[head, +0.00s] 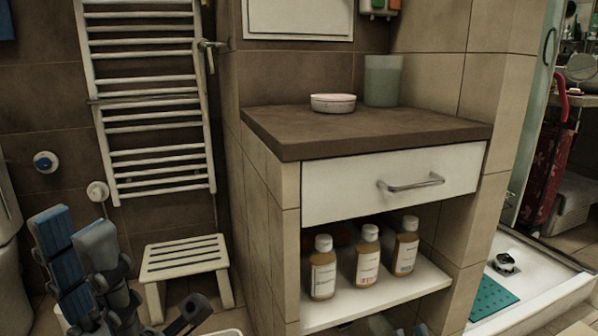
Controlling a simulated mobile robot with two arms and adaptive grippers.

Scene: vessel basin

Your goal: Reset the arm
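My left gripper (75,232) is at the lower left, pointing up. Its two grey fingers stand apart, and a blue pad shows on one of them. I see nothing between them. At the bottom edge, below the cabinet shelf, small blue-grey parts (420,329) just show and may be the tips of my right gripper. Too little of them is in frame to tell their state.
A cabinet (350,131) has a closed white drawer (340,191). A dish (333,103) and a greenish cup (382,80) stand on top. Three bottles (367,255) stand on its shelf. A white stool (187,256) is right of my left gripper, below a towel rail (150,95).

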